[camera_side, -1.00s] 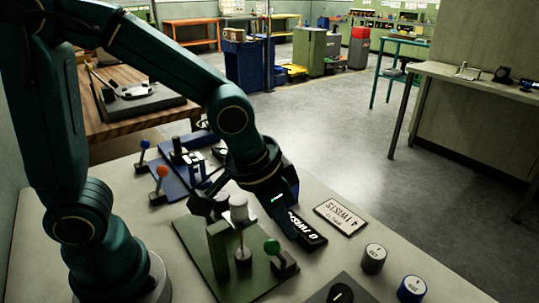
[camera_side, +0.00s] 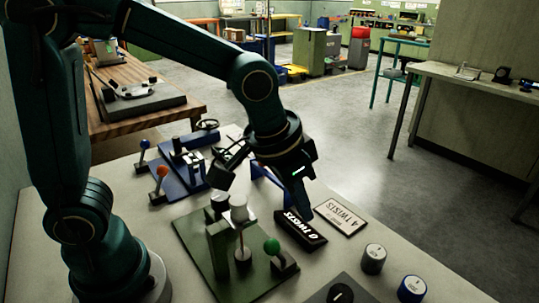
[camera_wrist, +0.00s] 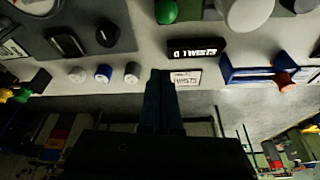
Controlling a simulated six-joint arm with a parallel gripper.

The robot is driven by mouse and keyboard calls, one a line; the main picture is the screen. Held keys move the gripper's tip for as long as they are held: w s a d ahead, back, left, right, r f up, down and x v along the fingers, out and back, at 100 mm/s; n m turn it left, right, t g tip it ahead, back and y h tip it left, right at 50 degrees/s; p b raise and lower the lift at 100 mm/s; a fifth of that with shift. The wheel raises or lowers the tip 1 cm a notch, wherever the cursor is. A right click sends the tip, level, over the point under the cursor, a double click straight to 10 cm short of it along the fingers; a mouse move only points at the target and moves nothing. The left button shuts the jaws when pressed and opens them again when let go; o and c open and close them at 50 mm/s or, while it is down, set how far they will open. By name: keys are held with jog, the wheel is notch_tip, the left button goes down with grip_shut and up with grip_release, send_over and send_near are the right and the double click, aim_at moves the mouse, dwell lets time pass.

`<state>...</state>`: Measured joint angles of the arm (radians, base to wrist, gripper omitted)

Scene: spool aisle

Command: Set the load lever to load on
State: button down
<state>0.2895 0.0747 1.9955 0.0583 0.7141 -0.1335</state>
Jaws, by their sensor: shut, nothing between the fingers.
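Three ball-topped levers show in the side view: a blue-topped lever (camera_side: 144,146), an orange-topped lever (camera_side: 160,181) and a green-topped lever (camera_side: 279,257). I cannot read which is the load lever. The green-topped one stands on the dark green base (camera_side: 205,247), its ball leaning left in the picture; its ball also shows at the top of the wrist view (camera_wrist: 166,12). My gripper (camera_side: 305,206) is shut and empty, pointing down above the area by the twist counter. In the wrist view its fingers (camera_wrist: 160,74) lie together, apart from every lever.
The counter (camera_side: 301,229) reads 0 TWISTS; a card (camera_side: 341,217) beside it reads 4 TWISTS. Grey (camera_side: 373,259) and blue (camera_side: 411,289) cylinders stand at the front right. A white-topped post (camera_side: 239,213) rises from the green base. The blue fixture (camera_side: 190,170) is behind.

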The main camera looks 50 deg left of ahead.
jog(key=s+r, duration=0.6)
jog(key=s, duration=0.1)
jog(key=shift+s+a, duration=0.25)
jog(key=shift+s, duration=0.05)
jog(key=shift+r, duration=0.1)
jog(key=w+f, duration=0.6)
jog(key=f, duration=0.1)
jog(key=shift+w+d, duration=0.15)
jog(key=shift+w, duration=0.15)
dwell(0.4)
jog(key=shift+w+r, duration=0.1)
